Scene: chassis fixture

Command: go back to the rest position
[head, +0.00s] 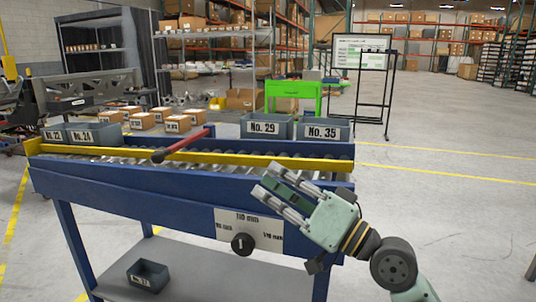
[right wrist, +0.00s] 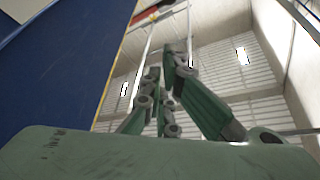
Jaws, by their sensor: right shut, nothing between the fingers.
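My right gripper (head: 267,180) is in front of the right end of the blue roller bench, its fingers pointing up and left. It is shut and empty. Its green fingers also show in the right wrist view (right wrist: 164,64), with the ceiling and wall behind them. The blue bench (head: 120,190) has a yellow rail (head: 200,153) along its rollers and a red bar (head: 185,143) lying across the top. A dial (head: 243,244) sits on the bench's front plate, left of and below the gripper. My left gripper is in neither view.
Grey bins No. 29 (head: 266,127) and No. 35 (head: 322,130) stand behind the rail. Another bin (head: 148,275) sits on the lower shelf (head: 190,272). A green stand (head: 292,88) and a whiteboard (head: 361,55) stand farther back. The floor at right is clear.

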